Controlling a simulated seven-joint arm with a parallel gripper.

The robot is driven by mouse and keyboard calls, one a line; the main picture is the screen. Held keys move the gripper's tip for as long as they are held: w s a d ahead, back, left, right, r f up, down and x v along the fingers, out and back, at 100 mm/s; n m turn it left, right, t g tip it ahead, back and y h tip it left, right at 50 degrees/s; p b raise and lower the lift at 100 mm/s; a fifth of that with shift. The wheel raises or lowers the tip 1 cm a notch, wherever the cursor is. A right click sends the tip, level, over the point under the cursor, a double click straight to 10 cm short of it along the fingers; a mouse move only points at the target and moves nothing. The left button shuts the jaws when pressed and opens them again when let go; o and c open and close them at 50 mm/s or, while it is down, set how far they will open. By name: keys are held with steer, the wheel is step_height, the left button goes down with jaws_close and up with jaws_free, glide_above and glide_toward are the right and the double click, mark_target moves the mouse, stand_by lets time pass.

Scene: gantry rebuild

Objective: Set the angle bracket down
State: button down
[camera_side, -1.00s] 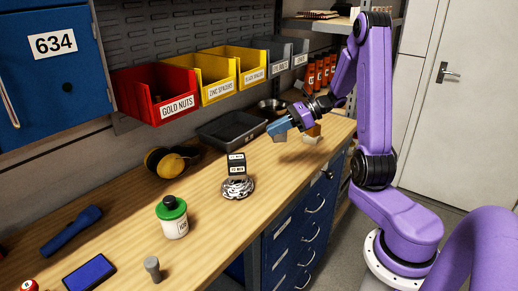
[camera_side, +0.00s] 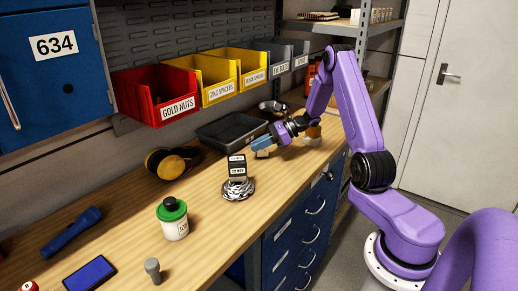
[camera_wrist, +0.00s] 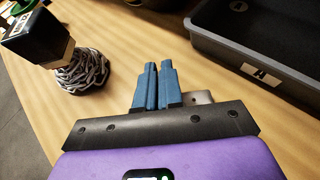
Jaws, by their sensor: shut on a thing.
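My gripper (camera_side: 260,144) has its blue fingers shut on the angle bracket (camera_side: 263,153), a small grey piece under the fingertips, low over the wooden bench. I cannot tell whether it touches the bench top. In the wrist view the blue fingers (camera_wrist: 158,70) are close together.
A coiled chain (camera_side: 238,188) with a dark labelled block (camera_side: 237,168) on it stands left of my gripper. A dark tray (camera_side: 204,138) is behind, towards the wall. A green-lidded jar (camera_side: 172,221) stands further forward. Bare wood (camera_side: 215,215) lies between.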

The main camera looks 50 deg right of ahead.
steer(key=shift+f, duration=0.7)
steer(key=shift+f, duration=0.1)
steer(key=c, duration=1.3)
jaws_free()
